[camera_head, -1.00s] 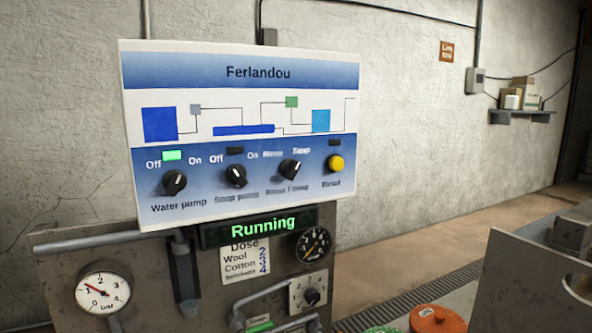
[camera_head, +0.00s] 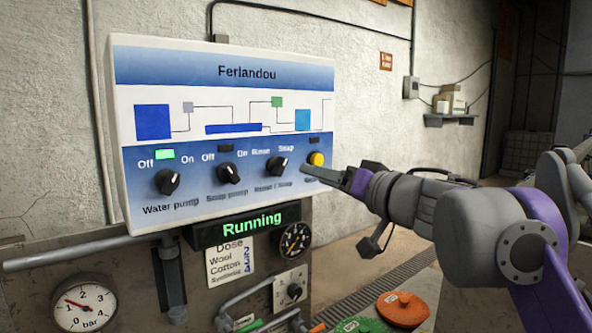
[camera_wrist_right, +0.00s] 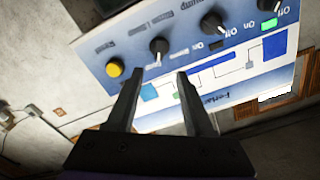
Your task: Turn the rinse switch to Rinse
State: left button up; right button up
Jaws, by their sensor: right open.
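The rinse switch (camera_head: 277,167) is a black knob with a white pointer line, between the Rinse and Soap labels on the white and blue Ferlandou panel (camera_head: 222,216). Its pointer tilts to the upper right, on the Soap side. My right gripper (camera_head: 308,170) reaches in from the right, its tips in front of the panel near the yellow button (camera_head: 317,159). In the right wrist view the gripper (camera_wrist_right: 158,75) is open and empty; the rinse switch (camera_wrist_right: 159,46) shows just beyond and between the fingertips, apart from them. My left gripper is not in view.
The water pump knob (camera_head: 166,181) and soap pump knob (camera_head: 229,173) sit left of the rinse switch. A green lamp (camera_head: 164,154) is lit. The display (camera_head: 250,222) reads Running. Pipes and gauges lie below. An orange lid (camera_head: 402,309) is at the lower right.

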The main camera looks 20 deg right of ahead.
aim_at(284, 165)
jog(key=p+x, duration=0.1)
jog(key=x, duration=0.9)
jog(key=shift+w+f+p, duration=0.1)
jog(key=shift+w+p, duration=0.2)
grip_shut()
